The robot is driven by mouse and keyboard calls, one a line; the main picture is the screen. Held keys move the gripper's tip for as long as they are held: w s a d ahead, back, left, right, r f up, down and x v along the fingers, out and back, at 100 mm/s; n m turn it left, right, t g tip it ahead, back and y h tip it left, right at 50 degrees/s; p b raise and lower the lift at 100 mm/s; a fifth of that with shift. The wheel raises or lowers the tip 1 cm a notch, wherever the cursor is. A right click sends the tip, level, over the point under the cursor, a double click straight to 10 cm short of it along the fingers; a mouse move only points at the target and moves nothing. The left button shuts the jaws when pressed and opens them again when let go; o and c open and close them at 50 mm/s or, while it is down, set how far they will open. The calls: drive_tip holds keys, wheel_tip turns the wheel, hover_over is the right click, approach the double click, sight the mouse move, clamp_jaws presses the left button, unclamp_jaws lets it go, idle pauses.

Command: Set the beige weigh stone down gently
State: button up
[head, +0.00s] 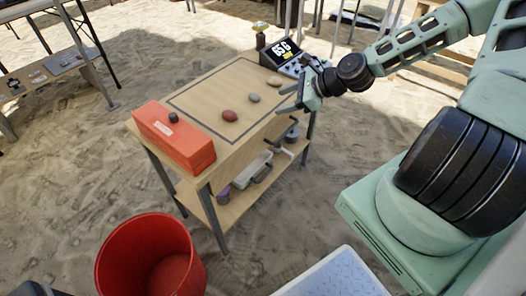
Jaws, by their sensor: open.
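A beige-brown stone (276,81), which looks like the beige weigh stone, lies on the wooden worktable (205,92) near its right edge. My gripper (285,98) is open at the table's right edge, just right of and nearer than this stone, and apart from it in the picture. I see nothing between the fingers. A grey stone (254,98) and a reddish stone (229,116) lie in a row with it, inside the dark outline on the tabletop.
A scale with a lit display (287,50) stands at the table's back corner beside a yellow-topped object (261,32). An orange-red box (175,138) with a dark knob fills the left end. A red bin (150,262) stands on the sand in front. The outlined area's left part is clear.

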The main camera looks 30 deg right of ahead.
drive_tip(key=s+a+r+n+g+h, duration=0.25)
drive_tip(key=s+a+n+g, duration=0.7)
drive_tip(key=a+n, duration=0.65)
drive_tip(key=s+a+r+n+h, duration=0.1)
drive_tip(key=s+a+r+n, duration=0.3)
drive_tip(key=s+r+n, duration=0.2)
drive_tip(key=s+a+r+n+t+h, duration=0.1)
drive_tip(key=s+a+r+n, duration=0.3)
drive_tip(key=s+n, duration=0.6)
wheel_tip(320, 180, up, 2)
drive_tip(key=shift+s+r+n+h, duration=0.1)
drive_tip(key=shift+s+n+h, duration=0.25)
drive_tip(key=shift+h, duration=0.4)
drive_tip(key=shift+w, duration=0.1)
wheel_tip(320, 180, up, 21)
drive_tip(key=p, duration=2)
drive_tip(key=shift+p, duration=0.4)
